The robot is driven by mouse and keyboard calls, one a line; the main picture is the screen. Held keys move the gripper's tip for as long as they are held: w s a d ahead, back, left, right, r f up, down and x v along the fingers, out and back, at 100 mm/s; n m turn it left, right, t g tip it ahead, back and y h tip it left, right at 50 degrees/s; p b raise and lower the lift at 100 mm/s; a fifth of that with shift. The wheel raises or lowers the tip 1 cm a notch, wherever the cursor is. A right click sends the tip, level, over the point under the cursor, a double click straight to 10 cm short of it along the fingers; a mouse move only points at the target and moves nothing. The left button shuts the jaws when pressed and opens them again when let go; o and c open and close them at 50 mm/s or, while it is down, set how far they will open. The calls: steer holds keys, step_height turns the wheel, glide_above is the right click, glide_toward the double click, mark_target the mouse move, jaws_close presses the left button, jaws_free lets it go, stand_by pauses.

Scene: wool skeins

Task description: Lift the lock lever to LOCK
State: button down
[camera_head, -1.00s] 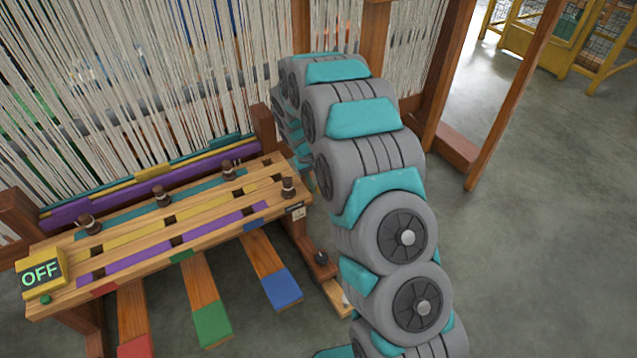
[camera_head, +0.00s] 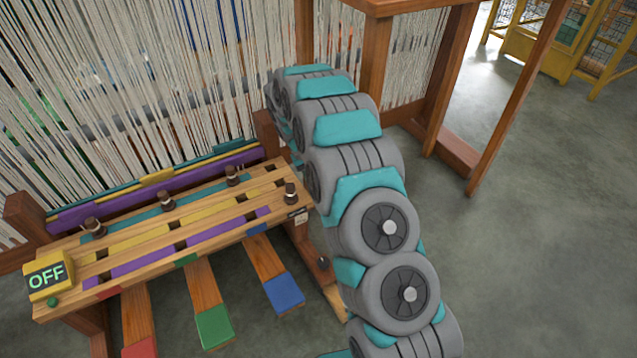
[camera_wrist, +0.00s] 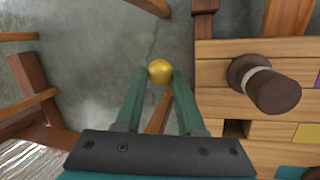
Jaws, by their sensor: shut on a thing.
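In the wrist view, my gripper (camera_wrist: 160,80) has its two green fingers closed on a round gold knob (camera_wrist: 159,69), with the fingertips on either side of it. A brown wooden bar (camera_wrist: 158,116) shows between the fingers below the knob and looks like the lever's shaft; whether the two join is hard to tell. In the head view my arm hides the gripper and the knob. A small pale plate (camera_head: 301,218) sits on the loom bench's right end; its writing is too small to read.
The wooden loom bench (camera_head: 215,205) carries several dark pegs and a yellow box reading OFF (camera_head: 48,275). A dark peg (camera_wrist: 272,88) stands close right of the gripper in the wrist view. Red, green (camera_head: 214,325) and blue (camera_head: 284,292) pedals lie below. Open floor (camera_head: 540,220) is at right.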

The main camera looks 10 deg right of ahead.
steer(key=shift+w, duration=0.1)
steer(key=c, duration=0.8)
jaws_free()
steer(key=shift+r, duration=0.1)
steer(key=v, duration=0.7)
steer(key=shift+a+r, duration=0.15)
steer(key=shift+r, duration=0.2)
